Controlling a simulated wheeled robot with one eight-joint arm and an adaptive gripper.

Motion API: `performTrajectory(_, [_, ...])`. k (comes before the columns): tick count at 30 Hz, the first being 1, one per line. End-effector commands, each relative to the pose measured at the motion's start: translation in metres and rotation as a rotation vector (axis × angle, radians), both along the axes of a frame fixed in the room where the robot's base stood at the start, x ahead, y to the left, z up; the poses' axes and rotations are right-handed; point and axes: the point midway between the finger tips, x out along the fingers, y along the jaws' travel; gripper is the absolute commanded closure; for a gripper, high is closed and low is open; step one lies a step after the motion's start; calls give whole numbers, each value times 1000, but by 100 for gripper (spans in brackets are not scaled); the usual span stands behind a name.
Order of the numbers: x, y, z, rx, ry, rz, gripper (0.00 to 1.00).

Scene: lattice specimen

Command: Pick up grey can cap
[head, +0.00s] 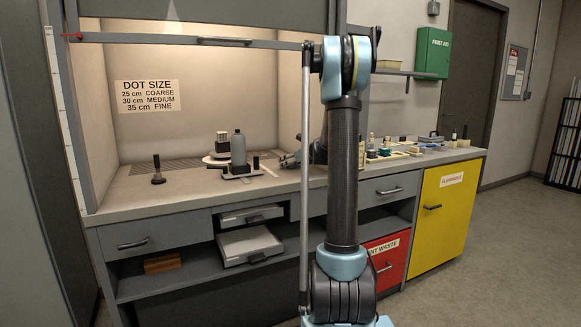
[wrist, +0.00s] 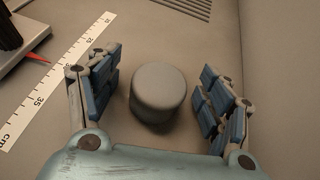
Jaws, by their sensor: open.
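The grey can cap (wrist: 159,93) is a short, round grey cylinder standing on the bench surface in the wrist view. My gripper (wrist: 160,95) is open, with one blue-padded finger on each side of the cap. There is a gap between the cap and each finger, so neither appears to touch it.
A white ruler (wrist: 58,82) lies left of the gripper, with a red pointer near it. In the head view, a grey bottle (head: 238,150) and a black-handled tool (head: 157,172) stand on the bench (head: 190,190). The hood's sash hangs above.

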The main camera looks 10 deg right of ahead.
Motion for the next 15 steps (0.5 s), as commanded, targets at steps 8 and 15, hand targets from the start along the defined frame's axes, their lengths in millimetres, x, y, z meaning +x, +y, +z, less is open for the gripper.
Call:
performTrajectory(8, [0, 0, 0, 0, 0, 0, 55])
performTrajectory(15, [0, -1, 0, 0, 0, -1, 63])
